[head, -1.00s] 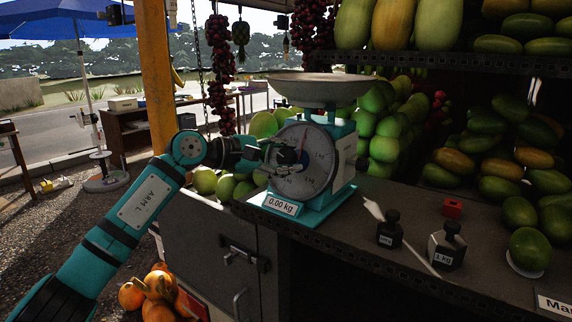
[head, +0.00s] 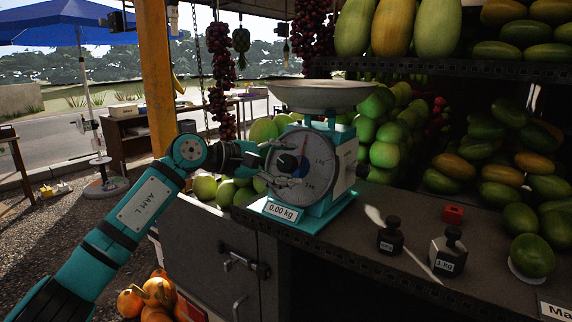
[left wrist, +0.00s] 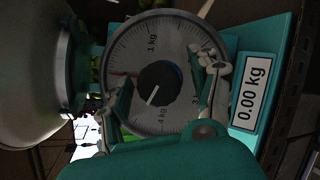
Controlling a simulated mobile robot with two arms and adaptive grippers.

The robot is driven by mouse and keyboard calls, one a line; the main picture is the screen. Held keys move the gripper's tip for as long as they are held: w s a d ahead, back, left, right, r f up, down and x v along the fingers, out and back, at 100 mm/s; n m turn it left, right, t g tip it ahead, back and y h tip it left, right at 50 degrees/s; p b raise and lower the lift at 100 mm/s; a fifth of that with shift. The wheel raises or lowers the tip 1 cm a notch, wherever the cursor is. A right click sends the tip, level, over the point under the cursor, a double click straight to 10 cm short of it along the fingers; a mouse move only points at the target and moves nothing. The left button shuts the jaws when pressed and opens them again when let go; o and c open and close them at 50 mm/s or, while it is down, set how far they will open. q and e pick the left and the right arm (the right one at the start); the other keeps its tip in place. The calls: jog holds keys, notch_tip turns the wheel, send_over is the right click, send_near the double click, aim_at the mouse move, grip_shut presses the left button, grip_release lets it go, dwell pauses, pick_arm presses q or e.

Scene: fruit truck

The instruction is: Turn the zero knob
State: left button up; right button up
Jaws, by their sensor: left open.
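The teal scale (head: 322,201) stands on the counter with a round white dial facing me. A black round knob with a white line sits at the dial's centre; it shows clearly in the left wrist view (left wrist: 160,84). The red needle (left wrist: 122,73) lies beside it. The display (head: 282,212) reads 0.00 kg. My left gripper (head: 290,165) is open in front of the dial; it also shows in the left wrist view (left wrist: 164,82). Its fingers appear on either side of the knob, and I cannot tell if they touch it. My right gripper is not in view.
A wide metal pan (head: 318,96) tops the scale. Two black-topped weights (head: 391,237) (head: 448,252) and a red block (head: 453,214) stand on the counter to the right. Green fruit (head: 384,154) is piled behind the scale. A yellow post (head: 158,75) rises behind my left arm.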

pick_arm(q)
jog(key=v, duration=1.2)
jog(key=shift+w, duration=0.1)
